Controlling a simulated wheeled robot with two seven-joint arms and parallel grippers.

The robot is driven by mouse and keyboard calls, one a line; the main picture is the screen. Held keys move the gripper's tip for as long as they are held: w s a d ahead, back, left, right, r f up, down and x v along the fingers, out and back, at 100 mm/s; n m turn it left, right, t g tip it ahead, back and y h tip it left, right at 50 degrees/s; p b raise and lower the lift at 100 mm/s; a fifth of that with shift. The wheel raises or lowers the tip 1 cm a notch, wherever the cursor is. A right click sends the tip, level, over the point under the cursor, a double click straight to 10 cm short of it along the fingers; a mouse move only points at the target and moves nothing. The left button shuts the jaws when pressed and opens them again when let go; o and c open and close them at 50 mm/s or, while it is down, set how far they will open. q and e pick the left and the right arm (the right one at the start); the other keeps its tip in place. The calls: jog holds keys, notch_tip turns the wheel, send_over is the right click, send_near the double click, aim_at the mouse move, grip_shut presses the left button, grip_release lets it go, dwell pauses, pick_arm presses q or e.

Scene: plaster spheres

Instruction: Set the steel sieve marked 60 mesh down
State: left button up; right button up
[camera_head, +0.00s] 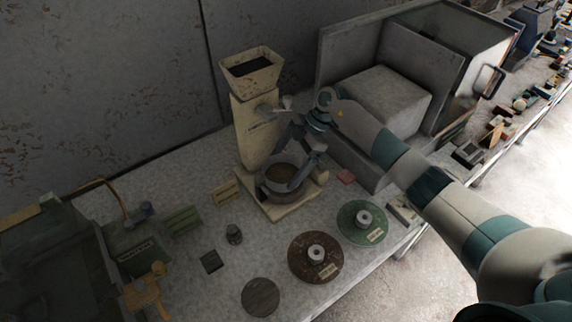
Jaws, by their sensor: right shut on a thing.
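The steel sieve (278,180) is a round grey ring with a brownish mesh or content inside. It is at the foot of the cream hopper machine (256,130), over the machine's pale base plate (268,208). My right gripper (303,178) comes in from the right and is shut on the sieve's right rim. I cannot tell whether the sieve touches what is under it, and its marking is not readable. My left gripper is not in view.
A brown disc (298,262) and a green disc (349,226), each with a metal hub, lie in front on the bench. A dark round plate (260,297) and a small dark weight (234,234) lie nearby. A large grey cabinet (385,95) stands behind right.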

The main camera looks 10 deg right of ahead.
jog(key=shift+f+b, duration=0.6)
jog(key=shift+f, duration=0.55)
jog(key=o, duration=0.9)
jog(key=shift+o, duration=0.2)
jog(key=shift+r, duration=0.1)
jog(key=shift+r+p, duration=1.95)
jog(key=shift+s+f, duration=0.1)
jog(key=shift+f, duration=0.05)
